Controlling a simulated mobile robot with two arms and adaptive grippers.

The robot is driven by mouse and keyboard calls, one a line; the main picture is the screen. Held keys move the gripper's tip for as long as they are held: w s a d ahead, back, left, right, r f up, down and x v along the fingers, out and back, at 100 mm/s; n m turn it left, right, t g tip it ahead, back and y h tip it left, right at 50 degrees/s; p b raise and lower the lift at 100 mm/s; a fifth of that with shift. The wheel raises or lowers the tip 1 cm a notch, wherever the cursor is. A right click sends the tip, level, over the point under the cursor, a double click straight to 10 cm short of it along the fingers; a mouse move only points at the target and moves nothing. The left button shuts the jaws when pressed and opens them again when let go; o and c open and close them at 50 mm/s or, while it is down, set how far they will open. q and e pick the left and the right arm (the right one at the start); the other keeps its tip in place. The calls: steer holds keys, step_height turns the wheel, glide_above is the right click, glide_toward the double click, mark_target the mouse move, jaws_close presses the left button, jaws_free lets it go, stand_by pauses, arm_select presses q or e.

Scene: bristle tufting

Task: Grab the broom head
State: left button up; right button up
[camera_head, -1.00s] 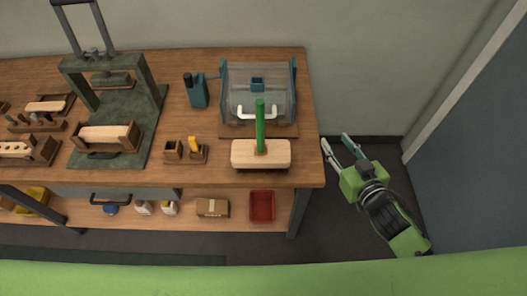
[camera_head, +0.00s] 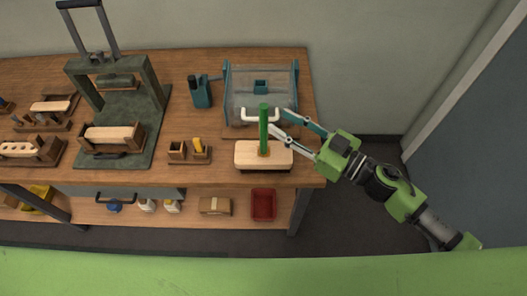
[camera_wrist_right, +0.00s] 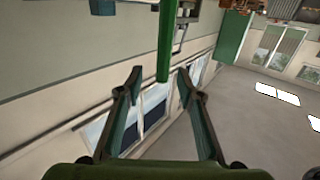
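The broom head is a pale wooden block (camera_head: 254,157) near the front right of the bench, with a green handle (camera_head: 264,120) standing upright from it. The handle also shows in the right wrist view (camera_wrist_right: 165,40), hanging in from the top edge. My right gripper (camera_head: 277,119) reaches in from the right, its fingers pointing at the handle. In the wrist view my right gripper (camera_wrist_right: 160,75) is open, with the handle's end between the fingertips. Contact is not visible. My left gripper is not in view.
A clear box with blue sides (camera_head: 260,95) stands just behind the handle. A dark green press (camera_head: 120,110) and wooden holders (camera_head: 190,153) stand to the left. A red bin (camera_head: 263,204) sits on the lower shelf (camera_head: 236,205). Floor right of the bench is free.

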mark_target(267, 117)
steer(key=p+x, duration=0.2)
steer(key=x, duration=0.4)
steer(key=shift+s+a+f, duration=0.15)
steer(key=shift+s+a, duration=0.05)
steer(key=shift+s, duration=0.05)
steer(key=shift+w+a+f, duration=0.1)
steer(key=shift+w+a, duration=0.1)
jaws_close()
